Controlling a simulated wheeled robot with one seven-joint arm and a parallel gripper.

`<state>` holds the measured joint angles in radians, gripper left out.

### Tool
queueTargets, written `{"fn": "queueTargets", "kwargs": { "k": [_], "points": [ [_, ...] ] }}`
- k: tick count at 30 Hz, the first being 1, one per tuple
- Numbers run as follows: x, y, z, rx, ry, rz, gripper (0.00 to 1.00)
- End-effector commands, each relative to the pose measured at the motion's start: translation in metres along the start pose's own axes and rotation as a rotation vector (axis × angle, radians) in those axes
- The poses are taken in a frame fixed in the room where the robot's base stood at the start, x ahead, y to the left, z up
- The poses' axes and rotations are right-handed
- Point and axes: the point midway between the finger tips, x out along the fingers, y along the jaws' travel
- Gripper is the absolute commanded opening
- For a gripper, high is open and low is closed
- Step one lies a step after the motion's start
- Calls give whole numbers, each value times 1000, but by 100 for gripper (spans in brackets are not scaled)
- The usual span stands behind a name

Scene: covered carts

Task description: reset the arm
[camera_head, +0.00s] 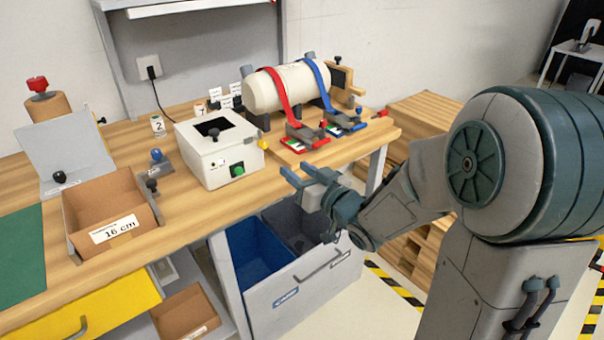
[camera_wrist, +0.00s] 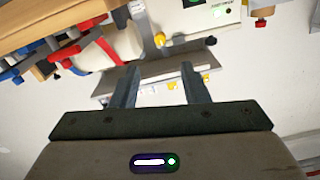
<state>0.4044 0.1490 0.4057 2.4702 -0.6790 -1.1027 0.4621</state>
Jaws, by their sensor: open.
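My gripper (camera_head: 302,174) is open and empty in the head view. It is held in front of the workbench's (camera_head: 185,215) front edge, above the open drawer with bins. My arm reaches in from the right side of that view. In the wrist view my gripper (camera_wrist: 158,72) shows two spread fingers with nothing between them. The wrist picture looks upside down, with the bench edge (camera_wrist: 50,37) at the upper left.
A white box with a green button (camera_head: 220,152) and a strapped cream cylinder (camera_head: 286,86) stand on the bench. A cardboard box (camera_head: 112,208) is at the left. The open drawer (camera_head: 302,282) juts out below. Wooden pallets (camera_head: 425,112) stand behind my arm.

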Motion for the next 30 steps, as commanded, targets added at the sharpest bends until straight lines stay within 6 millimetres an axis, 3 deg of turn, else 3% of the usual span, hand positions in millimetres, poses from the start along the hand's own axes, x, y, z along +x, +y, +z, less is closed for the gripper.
{"fn": "queueTargets", "kwargs": {
  "k": [14,20,26,30],
  "points": [
    [-9,0,0,-1,-4,4,41],
    [-14,13,-6,-55,-100,113,41],
    [-40,38,-14,-121,-309,339,41],
    [-71,49,-21,-124,-461,481,41]
  ]
}}
